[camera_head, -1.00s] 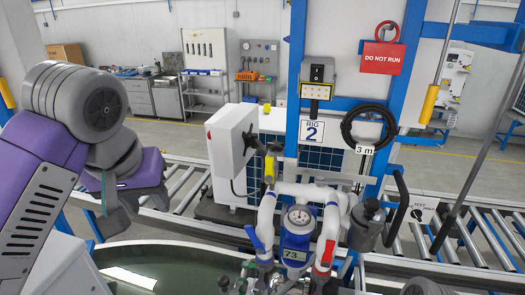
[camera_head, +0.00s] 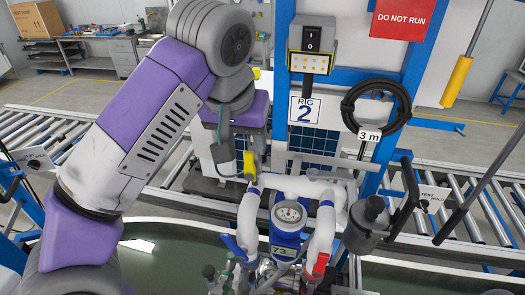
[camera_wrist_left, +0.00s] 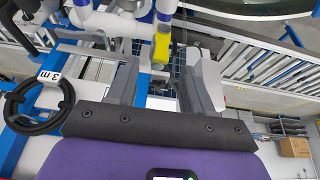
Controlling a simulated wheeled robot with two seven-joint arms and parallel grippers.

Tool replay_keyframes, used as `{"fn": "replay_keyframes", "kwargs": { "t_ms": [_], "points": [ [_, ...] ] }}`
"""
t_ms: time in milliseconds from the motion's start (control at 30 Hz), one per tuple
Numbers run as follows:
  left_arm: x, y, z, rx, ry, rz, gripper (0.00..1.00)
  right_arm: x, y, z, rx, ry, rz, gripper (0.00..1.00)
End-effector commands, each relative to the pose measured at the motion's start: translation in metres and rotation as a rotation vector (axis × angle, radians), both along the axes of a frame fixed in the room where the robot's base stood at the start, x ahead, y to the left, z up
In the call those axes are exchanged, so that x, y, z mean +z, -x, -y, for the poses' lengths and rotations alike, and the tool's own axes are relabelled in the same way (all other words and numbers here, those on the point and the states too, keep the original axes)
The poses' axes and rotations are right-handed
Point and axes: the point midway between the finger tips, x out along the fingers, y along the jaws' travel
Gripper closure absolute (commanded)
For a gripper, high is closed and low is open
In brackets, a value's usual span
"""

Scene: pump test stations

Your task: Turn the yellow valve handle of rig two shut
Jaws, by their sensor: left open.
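The yellow valve handle (camera_head: 249,164) of rig two stands upright at the left end of the white pipe (camera_head: 298,185), below the RIG 2 sign (camera_head: 303,111). It also shows in the left wrist view (camera_wrist_left: 162,48), beyond the gap between the fingers and nearer the right finger there. My left gripper (camera_head: 232,168) points down just left of the handle in the head view. In the wrist view its two grey fingers (camera_wrist_left: 163,82) are wide apart with nothing between them. I cannot tell if a finger touches the handle. My right gripper is not in view.
A round gauge (camera_head: 289,214) sits between the white pipes, with a blue lever (camera_head: 234,249) and a red lever (camera_head: 320,264) below. A coiled black hose (camera_head: 376,109) hangs right of the sign. Roller conveyors (camera_head: 470,215) run behind.

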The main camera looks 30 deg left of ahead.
Motion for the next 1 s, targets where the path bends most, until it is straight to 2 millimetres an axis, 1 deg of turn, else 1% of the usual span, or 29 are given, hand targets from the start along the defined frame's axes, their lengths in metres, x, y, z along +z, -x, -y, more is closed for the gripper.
{"fn": "replay_keyframes", "kwargs": {
  "t_ms": [200, 400, 600, 833, 867, 1000],
  "points": [
    [-0.028, -0.011, -0.002, 0.000, -0.001, -0.003, 0.49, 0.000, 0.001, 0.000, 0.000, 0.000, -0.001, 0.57],
    [-0.050, -0.021, -0.003, -0.002, 0.001, -0.002, 0.49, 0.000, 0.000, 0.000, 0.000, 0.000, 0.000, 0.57],
    [-0.059, -0.025, -0.003, -0.003, 0.003, 0.000, 0.49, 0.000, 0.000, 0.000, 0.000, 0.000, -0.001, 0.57],
    [-0.060, -0.025, -0.003, -0.004, 0.003, 0.000, 0.49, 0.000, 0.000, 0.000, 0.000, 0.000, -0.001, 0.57],
    [-0.060, -0.025, -0.003, -0.004, 0.003, 0.000, 0.52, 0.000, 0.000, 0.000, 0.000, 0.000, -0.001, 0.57],
    [-0.059, -0.025, -0.003, -0.003, 0.003, 0.000, 0.74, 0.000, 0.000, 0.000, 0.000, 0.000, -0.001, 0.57]
  ]
}}
